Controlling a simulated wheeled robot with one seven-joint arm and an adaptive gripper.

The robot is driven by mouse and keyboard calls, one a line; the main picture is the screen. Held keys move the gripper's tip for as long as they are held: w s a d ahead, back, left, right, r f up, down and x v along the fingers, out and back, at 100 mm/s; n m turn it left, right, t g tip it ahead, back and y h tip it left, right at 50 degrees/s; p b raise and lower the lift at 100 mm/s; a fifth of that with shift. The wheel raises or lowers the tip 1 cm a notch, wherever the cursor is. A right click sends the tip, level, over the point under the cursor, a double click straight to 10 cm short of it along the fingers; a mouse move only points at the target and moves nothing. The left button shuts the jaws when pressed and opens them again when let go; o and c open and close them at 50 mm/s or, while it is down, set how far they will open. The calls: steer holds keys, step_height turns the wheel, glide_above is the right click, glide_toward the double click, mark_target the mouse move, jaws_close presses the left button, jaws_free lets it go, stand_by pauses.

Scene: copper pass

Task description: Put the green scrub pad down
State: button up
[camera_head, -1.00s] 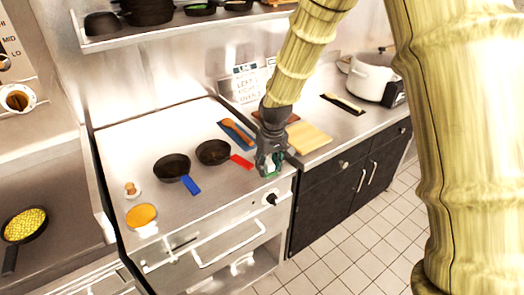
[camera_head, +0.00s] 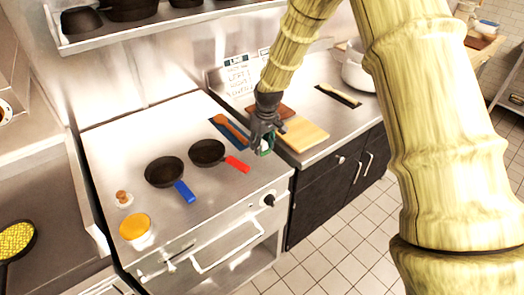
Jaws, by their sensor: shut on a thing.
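My gripper (camera_head: 264,143) is shut on the green scrub pad (camera_head: 266,146). It holds the pad above the right front part of the steel cooktop surface (camera_head: 223,190), near that surface's right edge. Only a small green part of the pad shows between the dark fingers; the rest is hidden. I cannot tell how high the pad is above the steel.
A red-handled pan (camera_head: 208,152) and a blue-handled pan (camera_head: 164,172) stand left of my gripper. An orange-topped tub (camera_head: 135,228) is at the front left. A wooden board (camera_head: 303,134) lies on the right counter. The steel between pans and front edge is mostly clear.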

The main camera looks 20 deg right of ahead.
mark_target(262, 152)
steer(key=shift+s+f+p, duration=0.15)
steer(key=shift+f+p, duration=0.15)
steer(key=shift+f, duration=0.3)
steer(key=shift+f+p, duration=0.45)
steer(key=shift+f, duration=1.05)
steer(key=shift+f, duration=0.15)
steer(key=o, duration=1)
steer(key=shift+r, duration=0.2)
steer(key=shift+s+d+r+b, duration=0.2)
steer(key=shift+r+b, duration=0.5)
steer(key=shift+r, duration=1.25)
steer(key=shift+s+r+b, duration=0.35)
steer(key=shift+r+b, duration=0.4)
steer(key=shift+r, duration=1.25)
steer(key=shift+s+d+r+b, duration=0.2)
steer(key=shift+r+b, duration=0.5)
steer(key=shift+r, duration=1.25)
steer(key=shift+a, duration=0.1)
